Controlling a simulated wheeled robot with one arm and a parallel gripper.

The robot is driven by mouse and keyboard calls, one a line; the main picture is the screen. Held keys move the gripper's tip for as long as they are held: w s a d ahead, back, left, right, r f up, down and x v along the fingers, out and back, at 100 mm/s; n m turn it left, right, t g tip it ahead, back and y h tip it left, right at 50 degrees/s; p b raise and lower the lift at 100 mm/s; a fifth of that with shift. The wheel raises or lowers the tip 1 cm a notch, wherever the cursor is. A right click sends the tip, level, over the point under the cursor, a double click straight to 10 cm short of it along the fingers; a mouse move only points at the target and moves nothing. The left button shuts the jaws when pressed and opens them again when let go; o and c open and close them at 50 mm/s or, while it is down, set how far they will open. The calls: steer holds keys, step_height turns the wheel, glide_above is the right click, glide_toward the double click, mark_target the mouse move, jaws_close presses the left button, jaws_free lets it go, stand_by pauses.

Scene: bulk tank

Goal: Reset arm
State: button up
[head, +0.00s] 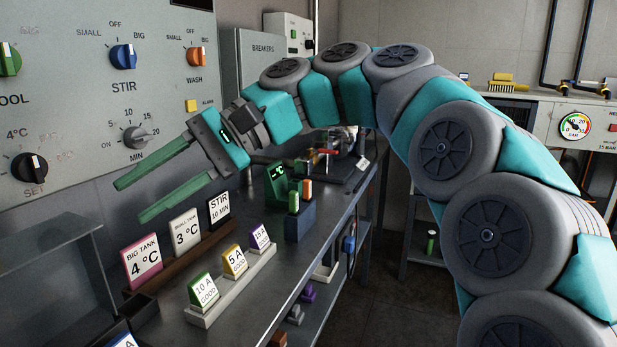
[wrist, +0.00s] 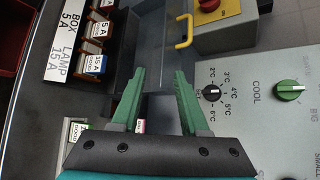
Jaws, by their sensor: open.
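My gripper (head: 148,188) is open and empty, with two long green fingers. In the head view it hangs above the bench on the left, in front of the grey control panel (head: 70,95), with its fingers pointing left. My teal and grey arm arches from the lower right over to the left. In the wrist view the gripper (wrist: 160,85) shows open fingers with nothing between them. The panel's green COOL knob (wrist: 289,90) and black temperature dial (wrist: 212,93) are right of the fingers there.
The bench (head: 262,268) carries a rack with BIG TANK (head: 142,262), SMALL TANK and STIR cards, and a tray of 10 A, 5 A and 15 A cards. A yellow-handled box with a red knob (wrist: 208,5) and labelled BOX and LAMP slots show in the wrist view. Floor space (head: 405,285) lies right of the bench.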

steer(key=s+d+f+m+t+h, duration=0.1)
steer(key=s+d+f+t+h, duration=0.15)
steer(key=d+f, duration=0.65)
steer(key=s+d+f+t+h, duration=0.1)
steer(key=s+d+f+h, duration=0.35)
steer(key=f, duration=0.75)
steer(key=s+d+f+h, duration=0.1)
steer(key=s+d+f, duration=0.2)
steer(key=d+f, duration=0.2)
steer(key=s+d+f+h, duration=0.1)
steer(key=s+d+f, duration=0.2)
steer(key=d+f, duration=0.2)
steer(key=s+d+f+n+h, duration=0.1)
steer(key=s+d+f, duration=0.3)
steer(key=d, duration=0.6)
steer(key=shift+d+f+t+h, duration=0.25)
steer(key=shift+f+t+h, duration=0.15)
steer(key=shift+h, duration=0.2)
steer(key=shift+w+a, duration=0.1)
